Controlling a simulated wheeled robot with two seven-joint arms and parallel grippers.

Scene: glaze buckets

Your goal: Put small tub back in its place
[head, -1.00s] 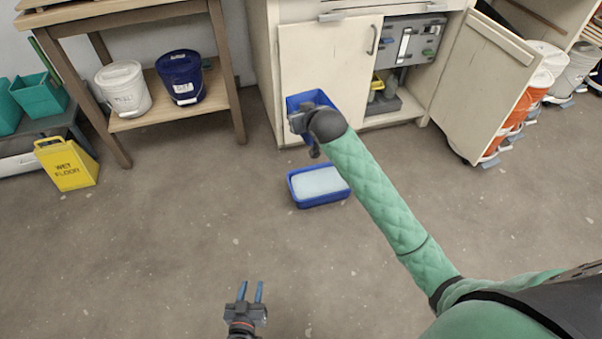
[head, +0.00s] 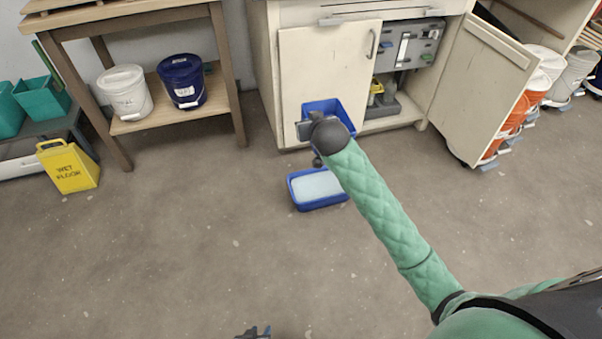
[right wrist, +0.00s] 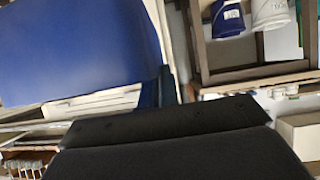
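A blue tub (head: 340,110) is up in front of the cabinet's left door, at the end of my right arm; it fills the upper left of the right wrist view (right wrist: 75,50). My right gripper (head: 312,130) is at its near side and appears shut on it, though my own wrist hides most of the fingers. A second blue tub (head: 318,204) with pale, whitish contents stands on the floor below. My left gripper (head: 258,333) shows only its fingertips at the bottom edge; they look apart, with nothing between them.
The cabinet (head: 318,60) has its right door (head: 483,85) swung open, showing grey fittings inside. A white bucket (head: 126,95) and a dark blue bucket (head: 182,82) stand on a wooden shelf. A yellow wet-floor sign (head: 68,167) stands left.

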